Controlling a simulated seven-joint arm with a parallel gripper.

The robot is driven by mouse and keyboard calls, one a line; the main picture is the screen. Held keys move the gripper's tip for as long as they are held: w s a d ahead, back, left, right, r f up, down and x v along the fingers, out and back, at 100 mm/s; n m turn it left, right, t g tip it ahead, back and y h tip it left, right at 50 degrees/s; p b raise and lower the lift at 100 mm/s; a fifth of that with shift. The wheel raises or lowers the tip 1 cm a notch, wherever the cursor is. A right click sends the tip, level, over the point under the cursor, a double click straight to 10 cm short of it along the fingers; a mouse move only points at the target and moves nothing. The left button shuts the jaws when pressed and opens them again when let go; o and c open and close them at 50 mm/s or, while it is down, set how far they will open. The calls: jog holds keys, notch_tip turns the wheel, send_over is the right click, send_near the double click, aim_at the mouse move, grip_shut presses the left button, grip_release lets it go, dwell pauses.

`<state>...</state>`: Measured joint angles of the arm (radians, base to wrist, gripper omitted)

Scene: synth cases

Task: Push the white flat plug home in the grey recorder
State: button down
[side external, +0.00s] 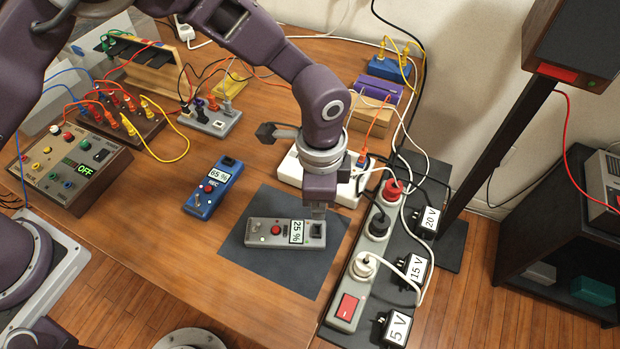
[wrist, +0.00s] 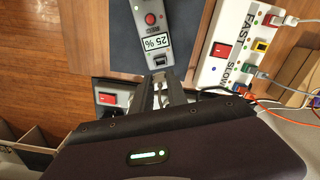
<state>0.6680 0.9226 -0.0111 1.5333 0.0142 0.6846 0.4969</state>
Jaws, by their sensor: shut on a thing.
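The grey recorder (side external: 262,234) lies flat on a dark mat, with a red button and a label reading 25 %; it also shows in the wrist view (wrist: 142,22). My gripper (side external: 319,210) is over the recorder's right end in the side view. In the wrist view my gripper (wrist: 160,83) has its fingers close together at the recorder's near end. It is shut on a small pale thing that I take to be the white flat plug (wrist: 159,97), mostly hidden between the fingers. I cannot tell how deep the plug sits in the recorder.
A blue recorder (side external: 201,199) labelled 65 % lies left of the mat (side external: 293,276). A white box (wrist: 207,75) marked FAST and SLOW stands close by, with leads plugged in. A power strip (side external: 341,307) and adapters (side external: 394,328) lie to the right.

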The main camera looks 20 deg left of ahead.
jog(key=shift+a+f, duration=0.1)
jog(key=shift+f, duration=2.5)
jog(key=shift+f, duration=1.05)
jog(key=c, duration=1.2)
grip_release()
jog(key=shift+c, duration=0.2)
notch_tip(320, 180, up, 7)
jog(key=shift+r, duration=0.1)
